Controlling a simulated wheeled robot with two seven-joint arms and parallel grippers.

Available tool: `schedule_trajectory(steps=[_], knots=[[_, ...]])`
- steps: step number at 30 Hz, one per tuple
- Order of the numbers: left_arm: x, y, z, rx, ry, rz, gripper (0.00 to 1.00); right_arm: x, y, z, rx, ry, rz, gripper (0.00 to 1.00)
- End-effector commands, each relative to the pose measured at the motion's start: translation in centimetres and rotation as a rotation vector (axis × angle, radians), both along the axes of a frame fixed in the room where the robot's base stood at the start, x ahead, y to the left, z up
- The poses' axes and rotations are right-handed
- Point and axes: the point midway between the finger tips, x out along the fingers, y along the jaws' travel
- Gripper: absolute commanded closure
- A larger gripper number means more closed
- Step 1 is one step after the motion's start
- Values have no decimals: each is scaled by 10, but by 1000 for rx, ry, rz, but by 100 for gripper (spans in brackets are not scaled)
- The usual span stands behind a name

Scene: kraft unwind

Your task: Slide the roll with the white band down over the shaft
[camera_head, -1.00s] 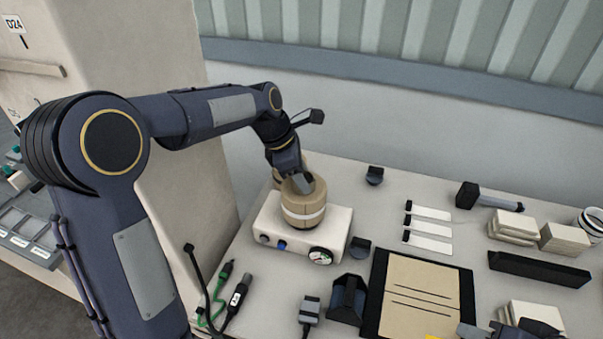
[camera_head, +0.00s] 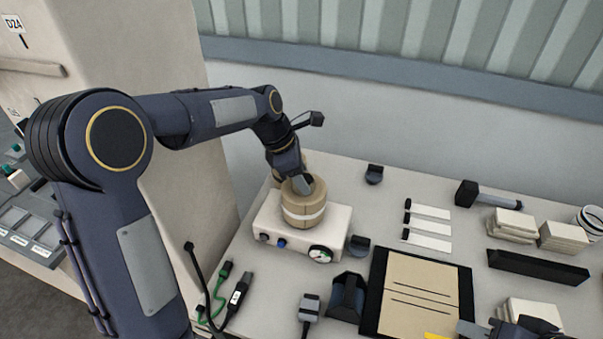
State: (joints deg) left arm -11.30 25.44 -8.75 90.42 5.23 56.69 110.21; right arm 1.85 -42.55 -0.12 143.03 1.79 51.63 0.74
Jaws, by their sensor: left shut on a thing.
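The brown roll with the white band (camera_head: 304,214) stands upright over the white unwind unit (camera_head: 331,237), near its middle. My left gripper (camera_head: 300,186) comes down from above and is shut on the roll at its top rim. The shaft is hidden by the roll and gripper, so I cannot tell how far down the roll sits. My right gripper (camera_head: 508,330) shows only in part at the bottom right edge; its jaws cannot be made out.
A black-framed board with brown sheets (camera_head: 417,295) lies right of the unit. White-labelled strips (camera_head: 427,228), stacked pads (camera_head: 514,224) and a black bar (camera_head: 538,267) lie farther right. Cables (camera_head: 224,292) hang at the front left.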

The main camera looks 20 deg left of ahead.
Motion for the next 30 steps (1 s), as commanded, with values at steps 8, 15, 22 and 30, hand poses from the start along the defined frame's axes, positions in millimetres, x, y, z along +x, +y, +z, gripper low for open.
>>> schedule_trajectory(steps=[8,15,22,30], knots=[[0,0,-1,-1,-3,0,78,0,0,1,0,0,0,64],[0,0,-1,-1,-3,0,78,0,0,1,0,0,0,64],[0,0,-5,-1,-3,0,78,0,0,2,0,0,0,64],[0,0,-6,-1,-1,0,29,0,0,2,0,0,0,64]])
